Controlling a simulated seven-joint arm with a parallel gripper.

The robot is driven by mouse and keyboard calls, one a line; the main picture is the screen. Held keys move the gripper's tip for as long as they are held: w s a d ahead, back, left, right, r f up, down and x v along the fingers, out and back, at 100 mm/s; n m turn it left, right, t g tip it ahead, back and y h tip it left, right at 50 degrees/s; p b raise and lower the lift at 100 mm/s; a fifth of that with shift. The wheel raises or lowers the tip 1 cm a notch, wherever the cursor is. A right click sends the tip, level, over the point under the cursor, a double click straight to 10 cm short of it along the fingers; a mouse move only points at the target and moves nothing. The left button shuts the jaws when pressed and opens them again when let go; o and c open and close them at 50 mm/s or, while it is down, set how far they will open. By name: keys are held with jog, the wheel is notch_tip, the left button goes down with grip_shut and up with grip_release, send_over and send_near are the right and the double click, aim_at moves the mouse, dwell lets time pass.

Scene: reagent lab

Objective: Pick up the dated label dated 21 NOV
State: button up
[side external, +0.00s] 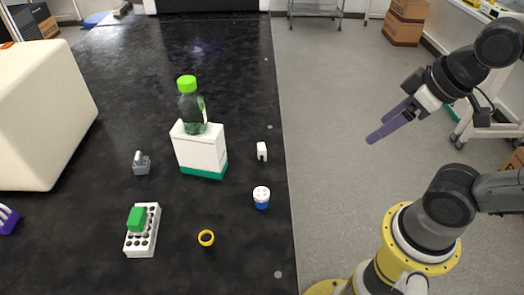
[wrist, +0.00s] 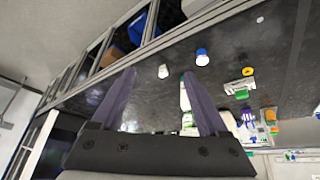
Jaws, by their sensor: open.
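I can read no date in either view, so I cannot tell which thing is the dated label for 21 NOV. A small white piece (side external: 262,151) stands on the black bench near its right edge, right of the white and green box; a small white piece also shows in the wrist view (wrist: 163,72). My gripper (side external: 378,129) is open and empty, raised over the floor to the right of the bench and well apart from everything on it. Its two purple fingers spread apart in the wrist view (wrist: 158,76).
A green-capped bottle (side external: 193,112) stands on a white and green box (side external: 203,158). A blue and white jar (side external: 262,198), yellow ring (side external: 206,238), white rack (side external: 143,243) with a green block (side external: 137,219), and grey piece (side external: 141,163) lie around it. A large white block (side external: 45,110) stands left.

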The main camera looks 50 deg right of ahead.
notch_tip(320, 180, up, 3)
jog(key=w+n, duration=0.2)
jog(key=n+g, duration=0.6)
jog(key=n, duration=0.2)
send_over(262, 146)
jog(key=f, duration=1.9)
jog(key=shift+d+f, duration=0.25)
jog(key=shift+f, duration=0.15)
jog(key=shift+a+f, duration=0.2)
jog(key=shift+f, duration=2.8)
grip_shut()
